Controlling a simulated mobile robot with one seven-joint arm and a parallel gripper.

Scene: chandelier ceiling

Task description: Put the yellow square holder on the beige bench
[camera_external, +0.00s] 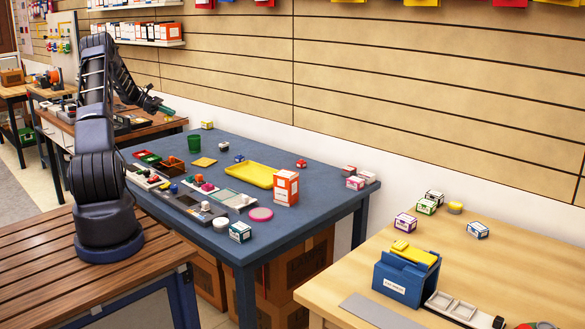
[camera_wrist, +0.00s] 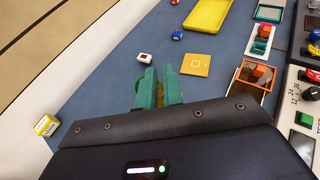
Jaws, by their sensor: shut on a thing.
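A flat yellow square holder (camera_external: 204,162) lies on the blue table. It also shows in the wrist view (camera_wrist: 196,65), beyond my fingers and to their right, apart from them. My gripper (camera_external: 165,109) is raised off the far left end of the blue table. In the wrist view, two upright green shapes stand close together at my gripper (camera_wrist: 160,85). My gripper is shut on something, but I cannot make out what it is. The beige bench (camera_external: 480,265) is at the right of the external view.
The blue table (camera_external: 300,220) holds a green cup (camera_external: 194,143), a yellow tray (camera_external: 249,175), an orange-and-white box (camera_external: 286,187) and several small parts. On the bench are a blue box (camera_external: 405,277) and small cartons; its middle is partly clear.

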